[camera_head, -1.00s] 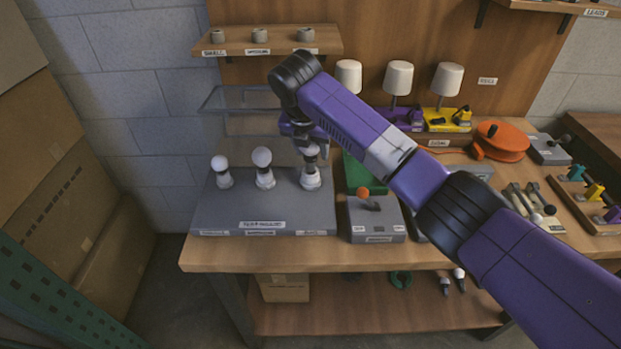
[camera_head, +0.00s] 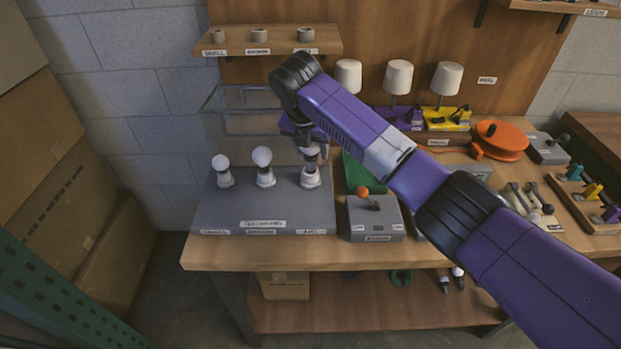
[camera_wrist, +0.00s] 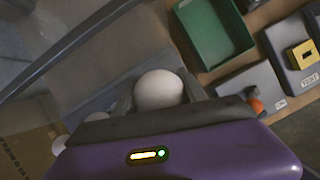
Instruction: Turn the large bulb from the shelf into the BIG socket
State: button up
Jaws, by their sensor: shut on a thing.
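The large bulb (camera_wrist: 160,90) is white and round and sits between my gripper's fingers in the wrist view. In the head view my gripper (camera_head: 309,150) points down over the rightmost socket (camera_head: 311,180) of the grey socket board (camera_head: 290,211), and is shut on the bulb. The bulb stands upright at that socket; its lower part and how deep it sits are hard to tell. Two other white bulbs stand in the left socket (camera_head: 223,180) and the middle socket (camera_head: 264,180).
A clear bin (camera_head: 225,125) stands behind the board. To the right are a green tray (camera_head: 358,172) and a grey box with an orange knob (camera_head: 376,218). Three lamps with white shades (camera_head: 398,78) stand at the back. A small shelf (camera_head: 270,45) hangs above.

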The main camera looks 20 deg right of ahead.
aim_at(314, 163)
jog(key=shift+f, duration=1.75)
dwell(2.1)
jog(key=o, duration=0.6)
jog(key=shift+c, duration=0.2)
jog(key=c, duration=0.5)
jog(key=shift+c, duration=0.3)
jog(key=shift+s+f+p, duration=0.1)
jog(key=shift+f+p, duration=0.2)
jog(key=shift+p, duration=0.05)
jog(key=shift+s+m+g+h+p, duration=0.1)
jog(key=shift+m+g+h+p, duration=0.3)
jog(key=shift+m+p, duration=0.55)
jog(key=m+b, duration=0.1)
jog(key=m, duration=0.2)
jog(key=shift+f+m+g+h, duration=0.15)
jog(key=shift+m+g+h, duration=0.15)
jog(key=shift+g, duration=0.1)
jog(key=shift+s+d+m+g+b, duration=0.15)
jog(key=shift+m+g+b, duration=0.15)
jog(key=shift+m, duration=0.45)
